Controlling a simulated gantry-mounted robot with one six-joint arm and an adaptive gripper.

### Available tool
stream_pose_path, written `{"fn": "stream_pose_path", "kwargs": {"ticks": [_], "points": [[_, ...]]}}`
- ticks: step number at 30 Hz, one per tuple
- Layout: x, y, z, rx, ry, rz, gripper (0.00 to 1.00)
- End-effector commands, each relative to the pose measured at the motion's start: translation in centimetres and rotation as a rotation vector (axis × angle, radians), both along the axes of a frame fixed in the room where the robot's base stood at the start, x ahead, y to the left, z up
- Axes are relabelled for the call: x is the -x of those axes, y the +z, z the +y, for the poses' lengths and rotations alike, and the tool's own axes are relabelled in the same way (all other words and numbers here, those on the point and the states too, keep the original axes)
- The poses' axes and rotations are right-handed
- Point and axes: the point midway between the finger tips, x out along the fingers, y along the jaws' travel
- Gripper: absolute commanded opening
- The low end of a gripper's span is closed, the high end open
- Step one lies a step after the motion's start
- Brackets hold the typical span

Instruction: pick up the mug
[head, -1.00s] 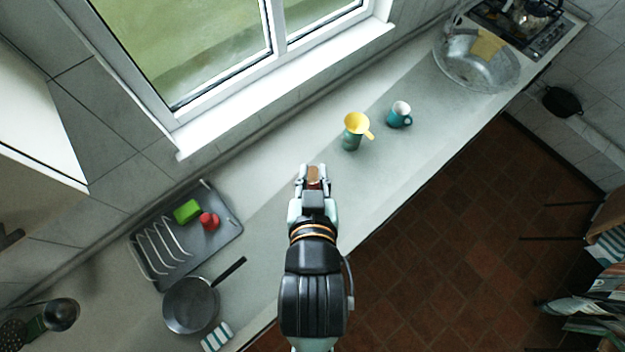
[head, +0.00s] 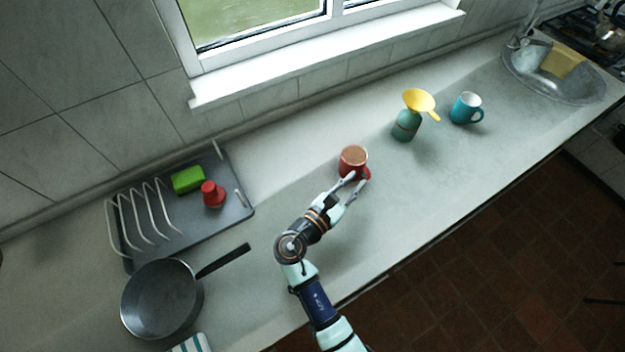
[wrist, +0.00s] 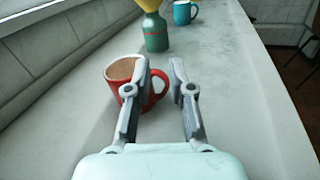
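A red mug (head: 350,171) with brown contents stands upright on the counter, left of the teal bottle. It also shows in the wrist view (wrist: 117,85), left of centre, with its handle on the right. My gripper (head: 356,183) is at the mug's near side, by the handle. In the wrist view my gripper (wrist: 160,72) has its fingers apart; the left finger overlaps the mug and part of the handle shows between the fingers. I cannot tell whether they touch. A teal mug (head: 463,110), white inside, stands farther right.
A teal bottle (head: 405,127) with a yellow funnel (head: 419,100) stands between the mugs. A grey rack tray (head: 225,165) with a green sponge (head: 188,179) and a pan (head: 160,300) are at left. A sink basin (head: 555,85) is at far right. The counter's front middle is clear.

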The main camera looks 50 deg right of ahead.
Motion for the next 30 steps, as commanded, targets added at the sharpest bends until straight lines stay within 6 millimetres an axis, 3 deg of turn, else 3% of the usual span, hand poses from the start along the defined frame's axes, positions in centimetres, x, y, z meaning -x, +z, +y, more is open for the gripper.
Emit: {"fn": "stream_pose_path", "kwargs": {"ticks": [5,12,15,23,30], "points": [[0.0,-0.7,0.0,0.004,0.0,0.011,0.22],[0.0,-6.6,0.0,0.002,0.0,0.009,0.22],[0.0,-8.2,0.0,0.003,0.0,0.007,0.22],[0.0,-7.8,-1.5,0.002,-0.001,0.004,0.22],[0.2,-8.0,-5.8,0.003,-0.004,0.001,0.22]]}}
